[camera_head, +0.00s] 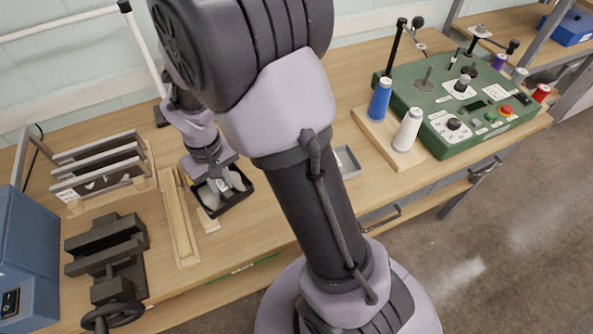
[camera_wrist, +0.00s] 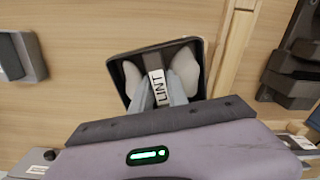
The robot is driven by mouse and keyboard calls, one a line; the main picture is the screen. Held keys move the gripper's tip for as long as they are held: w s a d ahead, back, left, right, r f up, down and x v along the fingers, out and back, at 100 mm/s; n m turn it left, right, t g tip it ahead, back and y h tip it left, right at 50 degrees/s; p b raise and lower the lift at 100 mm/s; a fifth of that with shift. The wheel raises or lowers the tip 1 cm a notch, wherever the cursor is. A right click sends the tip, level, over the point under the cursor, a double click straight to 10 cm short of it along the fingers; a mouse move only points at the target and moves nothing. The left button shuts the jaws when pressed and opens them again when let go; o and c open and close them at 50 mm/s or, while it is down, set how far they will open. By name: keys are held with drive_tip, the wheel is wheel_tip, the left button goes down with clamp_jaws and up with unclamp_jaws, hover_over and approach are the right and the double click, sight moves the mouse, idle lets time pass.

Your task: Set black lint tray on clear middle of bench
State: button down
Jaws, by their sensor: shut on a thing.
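The black lint tray (camera_head: 235,202) is at the left-middle of the bench, just right of some pale wooden strips. It also shows in the wrist view (camera_wrist: 158,47), with pale grey lint clumps inside and a white LINT label at its middle. My gripper (camera_head: 217,184) reaches down into the tray and is shut on its middle part beside the label; the fingers (camera_wrist: 160,92) show in the wrist view. I cannot tell whether the tray touches the bench (camera_head: 290,105). My arm hides part of the bench's middle.
A small grey tray (camera_head: 349,162) shows just right of my arm. Farther right are a wooden board (camera_head: 379,142) with blue and white cones and a green machine (camera_head: 450,100). Left are a slotted rack (camera_head: 100,170), wooden strips (camera_head: 178,215) and a dark vise (camera_head: 108,255). Bare bench lies behind my arm.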

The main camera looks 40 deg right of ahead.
drive_tip(key=shift+d+f+b, duration=0.1)
drive_tip(key=shift+f+b, duration=0.2)
drive_tip(key=shift+f, duration=0.5)
drive_tip(key=s+d+r+m+p, duration=0.3)
drive_tip(key=s+d+r+p, duration=0.25)
drive_tip(key=d, duration=0.45)
drive_tip(key=f+b, duration=0.1)
drive_tip(key=f, duration=0.2)
drive_tip(key=f+b, duration=0.2)
drive_tip(key=f, duration=0.1)
drive_tip(key=f+b, duration=0.2)
drive_tip(key=f, duration=0.1)
drive_tip(key=shift+w+d+f, duration=0.15)
drive_tip(key=shift+d+f, duration=0.15)
drive_tip(key=shift+f, duration=0.1)
drive_tip(key=shift+r, duration=0.15)
drive_tip(key=c, duration=1.7)
unclamp_jaws()
drive_tip(key=shift+f, duration=0.25)
drive_tip(key=o, duration=0.4)
drive_tip(key=shift+r, duration=0.1)
drive_tip(key=shift+r, duration=0.1)
